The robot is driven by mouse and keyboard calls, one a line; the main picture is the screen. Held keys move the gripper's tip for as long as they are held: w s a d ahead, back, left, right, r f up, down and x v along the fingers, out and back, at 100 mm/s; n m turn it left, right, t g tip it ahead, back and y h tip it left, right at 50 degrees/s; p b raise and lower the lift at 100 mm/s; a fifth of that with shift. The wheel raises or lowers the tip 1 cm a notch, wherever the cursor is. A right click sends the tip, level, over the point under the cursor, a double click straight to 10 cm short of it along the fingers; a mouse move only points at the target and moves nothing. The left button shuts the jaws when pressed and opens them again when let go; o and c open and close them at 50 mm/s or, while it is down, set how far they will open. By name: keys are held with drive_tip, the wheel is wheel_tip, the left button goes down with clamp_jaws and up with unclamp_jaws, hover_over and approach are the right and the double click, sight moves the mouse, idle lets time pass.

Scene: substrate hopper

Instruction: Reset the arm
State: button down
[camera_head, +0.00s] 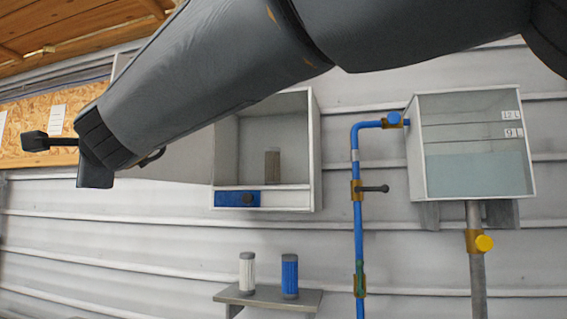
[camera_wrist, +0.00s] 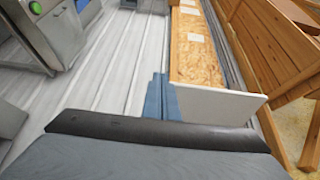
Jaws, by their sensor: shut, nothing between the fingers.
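My arm crosses the top of the head view from upper right to left. My gripper (camera_head: 95,176) is at its left end, in front of the corrugated wall and apart from the cabinet and tank. It is shut and holds nothing.
An open cabinet (camera_head: 316,150) holds a brown-grey cylinder (camera_head: 272,165). A white filter (camera_head: 247,273) and a blue filter (camera_head: 290,275) stand on a shelf (camera_head: 262,297). A blue pipe (camera_head: 358,230) with valves runs beside a water tank (camera_head: 428,150). A white panel (camera_wrist: 222,104) is near the fingers.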

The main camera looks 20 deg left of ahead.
drive_tip(key=w+d+f+n+t+h, duration=0.1)
drive_tip(key=w+d+f+h, duration=0.1)
drive_tip(key=w+d+f, duration=0.55)
drive_tip(key=w+d+f+n+h, duration=0.1)
drive_tip(key=w+d+f+h, duration=0.3)
drive_tip(key=w+f, duration=0.55)
drive_tip(key=w+d+f+h+b, duration=0.15)
drive_tip(key=w+d+f, duration=0.35)
drive_tip(key=d+f, duration=0.5)
drive_tip(key=w+d+f+h, duration=0.2)
drive_tip(key=w+d+f, duration=0.2)
drive_tip(key=d+f, duration=0.6)
drive_tip(key=s+d+f+n+g+h, duration=0.15)
drive_tip(key=d+f, duration=0.25)
drive_tip(key=d, duration=0.5)
drive_tip(key=d+f+h, duration=0.2)
drive_tip(key=d+f, duration=0.2)
drive_tip(key=d, duration=0.4)
drive_tip(key=s+d+f+g+h, duration=0.1)
drive_tip(key=d+f, duration=0.4)
drive_tip(key=d, duration=0.4)
drive_tip(key=s+d+f+g+h, duration=0.1)
drive_tip(key=s+d+f+g, duration=0.1)
drive_tip(key=s+d+f, duration=0.3)
drive_tip(key=s+d+f+g+h+b, duration=0.1)
drive_tip(key=s+d+f, duration=0.4)
drive_tip(key=s+d, duration=0.5)
drive_tip(key=d+n+g, duration=0.1)
drive_tip(key=d, duration=0.2)
drive_tip(key=shift+h, duration=0.3)
